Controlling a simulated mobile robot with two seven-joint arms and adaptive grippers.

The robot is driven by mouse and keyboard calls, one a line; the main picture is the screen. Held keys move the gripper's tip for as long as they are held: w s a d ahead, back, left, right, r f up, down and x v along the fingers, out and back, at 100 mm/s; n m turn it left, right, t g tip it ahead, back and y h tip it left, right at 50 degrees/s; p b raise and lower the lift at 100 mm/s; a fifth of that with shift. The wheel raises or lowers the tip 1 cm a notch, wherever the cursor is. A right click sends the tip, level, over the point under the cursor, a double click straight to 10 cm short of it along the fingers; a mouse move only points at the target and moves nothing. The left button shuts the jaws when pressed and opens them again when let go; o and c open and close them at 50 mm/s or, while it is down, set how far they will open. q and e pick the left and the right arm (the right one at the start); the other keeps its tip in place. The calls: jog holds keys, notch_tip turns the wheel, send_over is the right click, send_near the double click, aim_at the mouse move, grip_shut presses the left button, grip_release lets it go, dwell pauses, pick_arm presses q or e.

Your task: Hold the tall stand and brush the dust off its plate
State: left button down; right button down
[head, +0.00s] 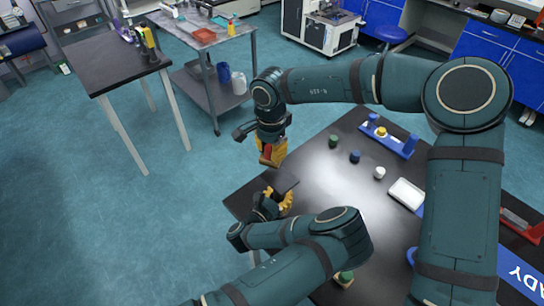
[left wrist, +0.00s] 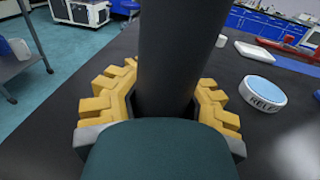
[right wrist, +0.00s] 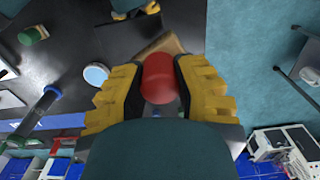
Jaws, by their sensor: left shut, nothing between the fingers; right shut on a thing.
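My right gripper (head: 274,152) is shut on a brush with a red handle (right wrist: 159,78) and a wooden head (head: 270,160). The dark tall stand's post (left wrist: 168,60) rises between the yellow finger pads of my left gripper (left wrist: 165,105), which is shut; finger contact with the post cannot be made out. In the head view the left gripper (head: 278,203) is low, below the brush. The stand's dark plate (head: 284,181) shows just under the brush; dust on it is too small to tell.
On the black table (head: 310,170) are green (head: 333,141), blue (head: 355,157) and white (head: 379,173) small pieces, a blue rack (head: 392,141), and a white tray (head: 406,194). A round white-and-blue disc (left wrist: 263,90) lies right of the post. Open floor lies left.

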jog(key=shift+r, duration=2.35)
pick_arm(q)
jog(key=c, duration=0.9)
grip_release()
jog(key=shift+a, duration=0.1)
